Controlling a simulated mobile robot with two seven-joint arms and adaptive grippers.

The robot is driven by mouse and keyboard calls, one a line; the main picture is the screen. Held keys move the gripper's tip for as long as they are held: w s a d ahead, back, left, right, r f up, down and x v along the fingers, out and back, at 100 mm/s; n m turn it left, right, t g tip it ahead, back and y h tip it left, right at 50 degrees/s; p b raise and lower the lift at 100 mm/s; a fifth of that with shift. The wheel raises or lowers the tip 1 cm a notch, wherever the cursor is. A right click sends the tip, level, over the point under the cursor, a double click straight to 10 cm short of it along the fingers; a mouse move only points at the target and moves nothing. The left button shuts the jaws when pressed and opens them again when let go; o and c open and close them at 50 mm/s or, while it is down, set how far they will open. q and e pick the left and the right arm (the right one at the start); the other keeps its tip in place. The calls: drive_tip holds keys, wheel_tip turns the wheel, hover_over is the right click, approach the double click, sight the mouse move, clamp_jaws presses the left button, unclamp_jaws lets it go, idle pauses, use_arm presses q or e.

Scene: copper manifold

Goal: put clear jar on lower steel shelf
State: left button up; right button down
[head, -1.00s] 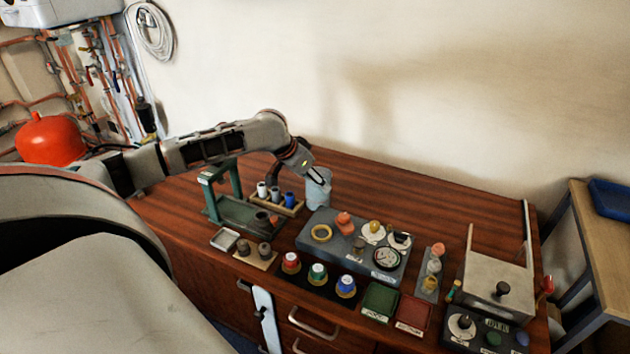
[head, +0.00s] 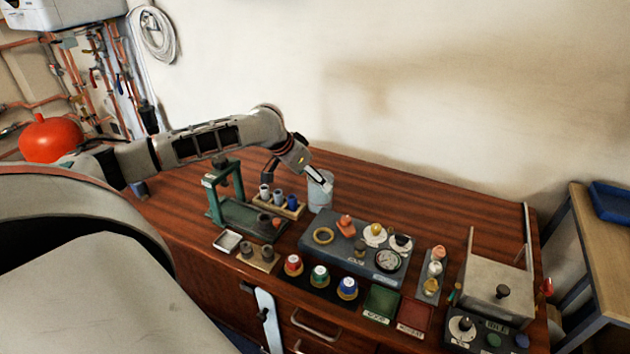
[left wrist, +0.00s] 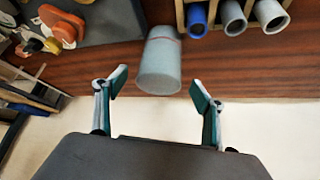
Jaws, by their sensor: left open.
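The clear jar (head: 321,195) stands upright on the wooden bench top, behind the grey instrument box. It looks pale blue-grey and also shows in the left wrist view (left wrist: 160,60). My left gripper (head: 297,179) is open and empty at the jar. In the left wrist view its spread fingertips (left wrist: 158,85) lie to either side of the jar's near end, with gaps on both sides. One finger hides part of the jar in the head view. I cannot make out a steel shelf. My right gripper is not in view.
A wooden rack with several tubes (head: 279,204) stands close left of the jar, beside a green press (head: 222,195). The grey instrument box (head: 352,247) is in front. A metal box (head: 499,265) stands at right. Bench behind and right of the jar is clear.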

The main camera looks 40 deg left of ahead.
use_arm(q)
drive_tip(key=p+v, duration=0.1)
drive_tip(key=v, duration=0.7)
drive_tip(key=shift+o, duration=0.6)
drive_tip(key=shift+r+p, duration=0.25)
drive_tip(key=shift+p, duration=0.1)
drive_tip(key=w+d+r+n+t+p, duration=0.2)
drive_tip(key=w+d+r+t+p, duration=0.2)
drive_tip(key=w+d+t, duration=0.6)
drive_tip(key=s+a+f+n+g+y, duration=0.1)
drive_tip(key=s+a+f+y, duration=0.1)
drive_tip(key=s+f, duration=0.1)
drive_tip(key=s+a+f+n+g+y+p, duration=0.1)
drive_tip(key=s+a+f+n+y, duration=0.1)
drive_tip(key=f, duration=0.3)
drive_tip(key=s+a+f+n+g+y+p, duration=0.1)
drive_tip(key=s+a+f+y, duration=0.1)
drive_tip(key=s+f+y, duration=0.1)
drive_tip(key=shift+s+a+f+n, duration=0.2)
drive_tip(key=shift+s+f+n, duration=0.2)
drive_tip(key=shift+s+f, duration=0.15)
drive_tip(key=x, duration=0.7)
drive_tip(key=shift+w+d+f, duration=0.1)
drive_tip(key=shift+w+f, duration=0.3)
drive_tip(key=shift+r, duration=0.1)
clamp_jaws()
